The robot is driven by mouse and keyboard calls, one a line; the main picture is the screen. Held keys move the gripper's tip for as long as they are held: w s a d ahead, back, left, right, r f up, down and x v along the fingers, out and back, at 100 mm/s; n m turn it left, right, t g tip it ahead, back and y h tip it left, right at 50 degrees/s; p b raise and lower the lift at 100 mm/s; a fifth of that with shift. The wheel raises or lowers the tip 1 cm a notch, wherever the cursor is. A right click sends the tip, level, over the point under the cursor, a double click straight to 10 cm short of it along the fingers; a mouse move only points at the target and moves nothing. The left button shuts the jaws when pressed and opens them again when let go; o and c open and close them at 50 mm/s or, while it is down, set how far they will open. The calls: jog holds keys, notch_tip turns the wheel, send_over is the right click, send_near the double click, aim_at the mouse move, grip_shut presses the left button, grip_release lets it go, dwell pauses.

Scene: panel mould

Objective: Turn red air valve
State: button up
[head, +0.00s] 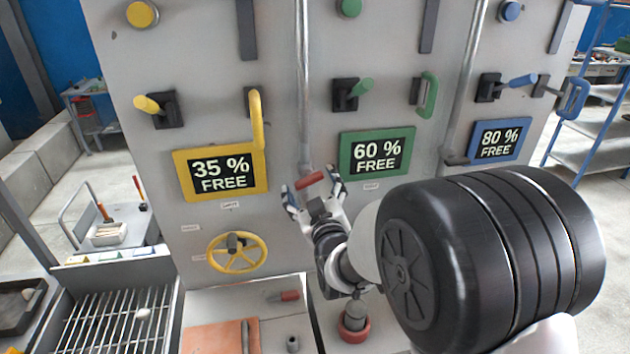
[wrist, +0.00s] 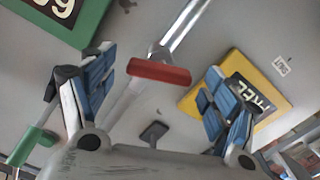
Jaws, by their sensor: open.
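The red air valve handle (head: 310,180) is a short red bar at the lower part of a vertical metal pipe (head: 303,80) on the grey panel. In the wrist view the red handle (wrist: 158,72) lies crosswise over the pipe, between and beyond my fingertips. My gripper (head: 314,190) is open in front of the panel, with its blue-padded fingers on either side of the handle. In the wrist view my gripper (wrist: 158,85) shows a clear gap on both sides of the handle, so neither finger appears to touch it.
A yellow-framed display (head: 220,198) and a green-framed display (head: 345,150) flank the handle. A yellow handwheel (head: 237,268) is at lower left. Yellow (head: 257,120) and green (head: 430,95) handles stick out above. A red-ringed post (head: 352,328) stands below my arm.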

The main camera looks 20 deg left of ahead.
jog(key=shift+w+a, duration=0.15)
jog(key=shift+w, duration=0.05)
jog(key=shift+c, duration=0.4)
jog(key=c, duration=1)
